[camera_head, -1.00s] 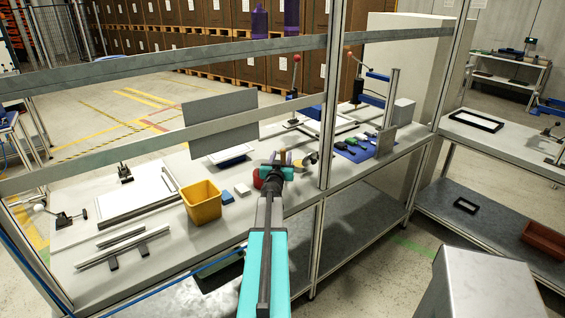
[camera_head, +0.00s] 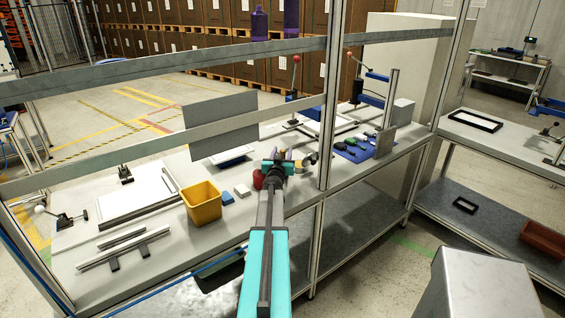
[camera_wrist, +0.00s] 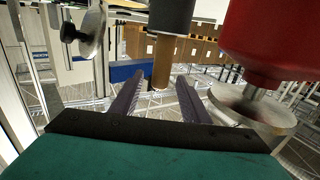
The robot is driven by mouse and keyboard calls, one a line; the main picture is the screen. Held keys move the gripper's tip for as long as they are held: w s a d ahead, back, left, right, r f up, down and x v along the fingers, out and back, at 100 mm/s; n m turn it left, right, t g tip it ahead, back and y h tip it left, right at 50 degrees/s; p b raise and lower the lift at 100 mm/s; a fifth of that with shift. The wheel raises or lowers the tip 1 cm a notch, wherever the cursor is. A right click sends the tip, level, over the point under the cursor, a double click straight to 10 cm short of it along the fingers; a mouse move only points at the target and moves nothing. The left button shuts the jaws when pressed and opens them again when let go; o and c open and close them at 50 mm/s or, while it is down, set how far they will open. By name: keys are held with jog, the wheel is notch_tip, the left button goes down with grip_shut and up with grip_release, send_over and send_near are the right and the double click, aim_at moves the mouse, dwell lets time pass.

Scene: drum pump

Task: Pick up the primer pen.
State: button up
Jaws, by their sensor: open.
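What looks like the primer pen (camera_wrist: 162,62), a dark cylinder with a brown end, shows at the top middle of the wrist view. Its brown end lies in the gap between the fingers of my gripper (camera_wrist: 157,100), seemingly with free space on both sides. My gripper (camera_head: 278,160) is open, with nothing clamped in it. In the head view it is over the workbench near its front edge, and I cannot make out the pen there. The pen's upper part is cut off by the wrist view's edge.
A red container (camera_wrist: 270,40) with a metal disc is close right of my fingers; its red body (camera_head: 258,180) shows on the bench (camera_head: 225,222). A round metal part (camera_wrist: 90,35) is at left. A yellow bin (camera_head: 202,205) and blue block (camera_head: 227,197) stand left. A frame post (camera_head: 329,120) rises right.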

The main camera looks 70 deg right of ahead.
jog(key=shift+w+d, duration=0.15)
jog(key=shift+d, duration=0.4)
grip_shut()
